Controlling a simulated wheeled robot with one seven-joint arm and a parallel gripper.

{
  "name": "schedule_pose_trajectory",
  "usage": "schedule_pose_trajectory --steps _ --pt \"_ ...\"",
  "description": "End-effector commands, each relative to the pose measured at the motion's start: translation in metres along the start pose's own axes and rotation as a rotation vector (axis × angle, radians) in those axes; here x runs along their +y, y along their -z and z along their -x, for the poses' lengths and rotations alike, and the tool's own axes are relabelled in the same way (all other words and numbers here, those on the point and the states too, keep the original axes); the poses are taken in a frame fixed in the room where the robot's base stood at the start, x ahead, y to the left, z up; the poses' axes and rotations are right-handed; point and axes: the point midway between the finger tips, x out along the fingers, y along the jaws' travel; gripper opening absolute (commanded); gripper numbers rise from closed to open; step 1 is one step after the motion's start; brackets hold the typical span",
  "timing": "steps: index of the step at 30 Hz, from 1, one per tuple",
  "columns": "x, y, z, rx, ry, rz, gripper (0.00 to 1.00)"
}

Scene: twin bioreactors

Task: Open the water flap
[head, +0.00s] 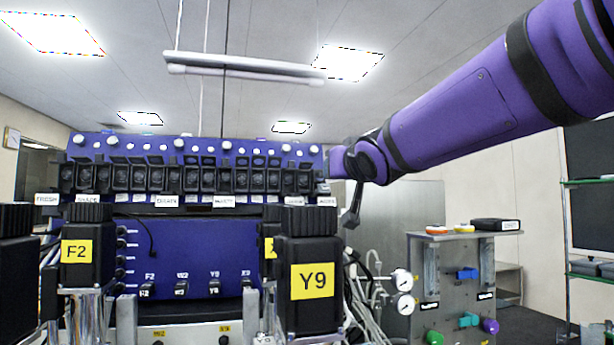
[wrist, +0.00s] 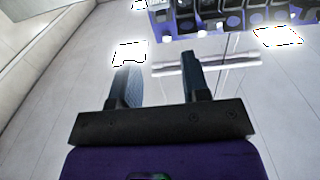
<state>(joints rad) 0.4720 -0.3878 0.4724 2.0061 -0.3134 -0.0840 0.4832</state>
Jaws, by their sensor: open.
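No part is readably marked as the water flap, so I cannot tell which one it is. The steel panel (head: 457,285) at the right carries a blue handle (head: 467,273) and a teal handle (head: 469,319); its small labels are too small to read. My gripper (head: 350,218) is in front of the grey cabinet, to the left of this panel and above its top, apart from it. In the wrist view my gripper (wrist: 158,78) has its two fingers spread, with nothing between them. Neither handle shows in the wrist view.
The purple bioreactor console (head: 190,255) with a row of black modules (head: 185,180) fills the left. A black motor block marked Y9 (head: 309,283) stands in front. Gauges (head: 403,280) and hoses lie between console and panel. A black box (head: 496,225) rests on the panel's top.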

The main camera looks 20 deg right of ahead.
Motion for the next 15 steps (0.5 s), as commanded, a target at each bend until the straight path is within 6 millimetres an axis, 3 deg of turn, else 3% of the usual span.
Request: schedule_pose_trajectory --steps 15 --pt "0.0 0.003 -0.042 0.01 0.003 -0.001 0.43"
